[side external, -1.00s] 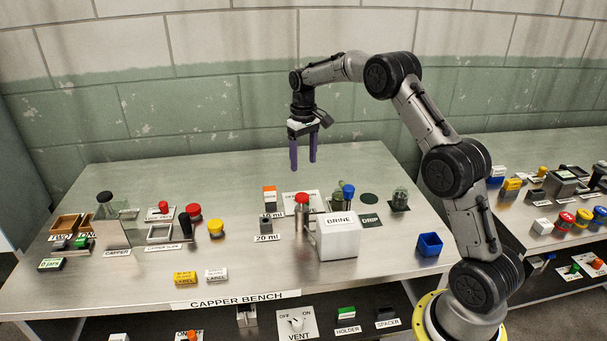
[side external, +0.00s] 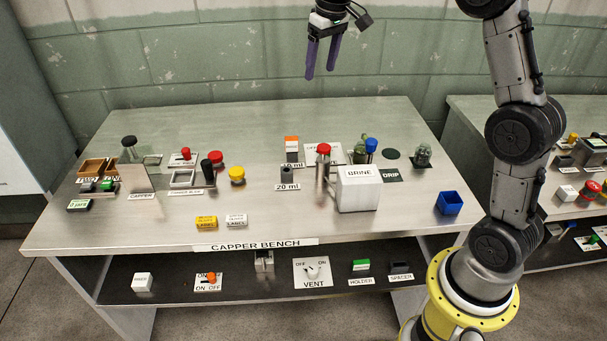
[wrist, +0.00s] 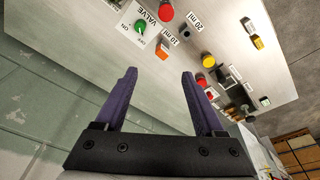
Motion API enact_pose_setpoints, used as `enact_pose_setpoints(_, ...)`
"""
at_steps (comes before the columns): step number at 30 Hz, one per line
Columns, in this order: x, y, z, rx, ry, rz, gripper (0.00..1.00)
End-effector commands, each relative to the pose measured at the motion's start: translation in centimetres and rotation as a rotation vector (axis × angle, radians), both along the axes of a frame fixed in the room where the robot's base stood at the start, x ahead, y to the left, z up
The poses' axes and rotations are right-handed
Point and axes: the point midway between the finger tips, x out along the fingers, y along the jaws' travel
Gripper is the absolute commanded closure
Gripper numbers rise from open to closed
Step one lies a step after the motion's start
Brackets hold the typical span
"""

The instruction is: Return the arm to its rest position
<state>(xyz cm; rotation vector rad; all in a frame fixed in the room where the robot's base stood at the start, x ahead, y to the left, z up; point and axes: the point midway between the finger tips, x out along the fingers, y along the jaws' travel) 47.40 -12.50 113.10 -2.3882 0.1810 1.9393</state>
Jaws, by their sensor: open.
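My gripper (side external: 322,58) has two purple fingers and hangs high above the back edge of the bench, in front of the green wall. It is open and empty, well clear of everything on the bench. In the wrist view the gripper (wrist: 160,80) shows its two fingers spread apart with nothing between them. My upper arm runs out of the top of the side view, so part of it is hidden.
A lower shelf carries a VENT switch (side external: 312,271). The air around my gripper is free.

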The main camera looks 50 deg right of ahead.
Motion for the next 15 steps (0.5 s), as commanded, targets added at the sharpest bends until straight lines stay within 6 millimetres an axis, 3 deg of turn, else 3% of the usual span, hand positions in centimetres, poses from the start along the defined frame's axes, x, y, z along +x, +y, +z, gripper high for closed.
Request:
enact_pose_setpoints(1, -1.7, 1.5, 2.0, -0.007, -0.031, 0.02, 0.29)
enact_pose_setpoints(3, -3.9, 3.2, 3.8, -0.014, -0.067, 0.041, 0.29)
enact_pose_setpoints(7, -8.6, 6.1, 6.2, -0.022, -0.128, 0.077, 0.29)
enact_pose_setpoints(11, -13.7, 8.4, 7.2, -0.026, -0.185, 0.11, 0.29)
enact_pose_setpoints(15, -19.3, 10.4, 6.7, -0.025, -0.242, 0.14, 0.29)
